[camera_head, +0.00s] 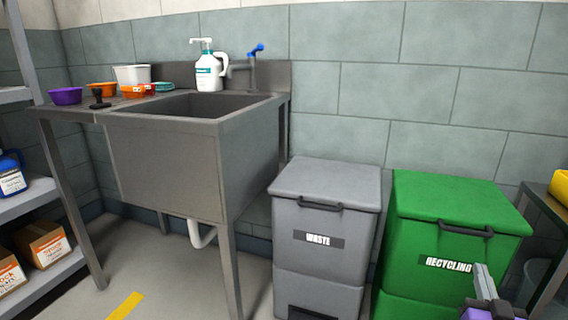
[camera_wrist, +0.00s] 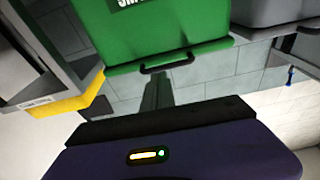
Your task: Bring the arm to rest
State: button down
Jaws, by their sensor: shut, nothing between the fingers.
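My gripper (camera_head: 483,283) shows at the lower right of the head view, in front of the green recycling bin (camera_head: 455,215). Its fingers are together and hold nothing. In the wrist view my gripper (camera_wrist: 158,88) points toward the bin's black handle (camera_wrist: 167,62), and the green bin (camera_wrist: 165,28) fills the top of that view, upside down. I cannot tell how far the fingertips are from the bin. Most of my arm is out of view.
A grey waste bin (camera_head: 325,205) stands left of the green one. A metal sink (camera_head: 185,165) holds a pump bottle (camera_head: 208,72), with bowls on its left side. A table with a yellow item (camera_head: 560,187) is at the right edge. Shelves with boxes (camera_head: 40,243) stand left.

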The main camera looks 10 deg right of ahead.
jog(key=s+a+f+n+g+y, duration=0.15)
jog(key=s+a+y, duration=0.25)
jog(key=s+a, duration=0.7)
jog(key=s+a+f+n+y, duration=0.3)
jog(key=s+a, duration=0.8)
jog(key=s, duration=0.1)
jog(key=s+a+f+n+g+y, duration=0.1)
jog(key=s+a+f+n+y, duration=0.2)
jog(key=s+a, duration=0.8)
notch_tip(320, 180, up, 39)
jog(key=p, duration=3.8)
jog(key=shift+r+m+y, duration=0.15)
jog(key=shift+m+y, duration=0.2)
jog(key=shift+y, duration=0.05)
